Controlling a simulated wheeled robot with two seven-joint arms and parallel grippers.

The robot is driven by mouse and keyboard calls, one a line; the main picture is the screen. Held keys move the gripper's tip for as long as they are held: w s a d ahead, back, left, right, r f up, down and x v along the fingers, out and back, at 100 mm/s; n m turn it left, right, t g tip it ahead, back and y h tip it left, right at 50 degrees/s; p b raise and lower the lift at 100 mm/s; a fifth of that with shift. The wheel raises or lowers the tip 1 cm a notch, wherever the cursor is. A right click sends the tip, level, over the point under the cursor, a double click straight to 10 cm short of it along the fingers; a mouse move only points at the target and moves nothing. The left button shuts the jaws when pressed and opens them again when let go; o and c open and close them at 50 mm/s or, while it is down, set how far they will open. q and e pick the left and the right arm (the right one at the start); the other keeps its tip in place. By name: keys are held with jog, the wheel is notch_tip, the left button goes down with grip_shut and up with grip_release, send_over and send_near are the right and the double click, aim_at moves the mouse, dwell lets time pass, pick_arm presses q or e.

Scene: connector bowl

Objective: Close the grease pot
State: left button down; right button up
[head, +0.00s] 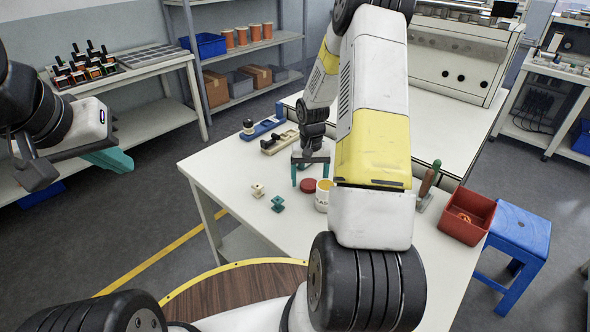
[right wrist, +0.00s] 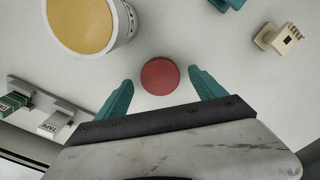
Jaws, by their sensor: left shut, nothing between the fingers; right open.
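The grease pot (head: 322,196) is a white pot filled with yellow grease, standing open on the white table, partly hidden by my right arm in the head view. It also shows at the upper left in the right wrist view (right wrist: 84,24). A round red lid (right wrist: 160,76) lies flat on the table beside the pot; it also shows in the head view (head: 308,185). My right gripper (right wrist: 158,92) is open above the table, its teal fingers on either side of the lid and apart from it. My left gripper (head: 108,160) is shut and empty, away from the table at the left.
A cream connector (head: 257,190) and a teal connector (head: 278,204) lie left of the pot. A blue fixture (head: 262,127) and a beige one (head: 279,142) stand behind. A red bin (head: 466,217) and screwdrivers (head: 429,182) are at the right.

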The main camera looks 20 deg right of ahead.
aim_at(309, 184)
jog(key=shift+f, duration=0.45)
jog(key=c, duration=1.5)
notch_tip(309, 184, up, 10)
jog(key=shift+r, duration=0.1)
jog(key=shift+c, duration=0.2)
jog(key=shift+a, duration=0.1)
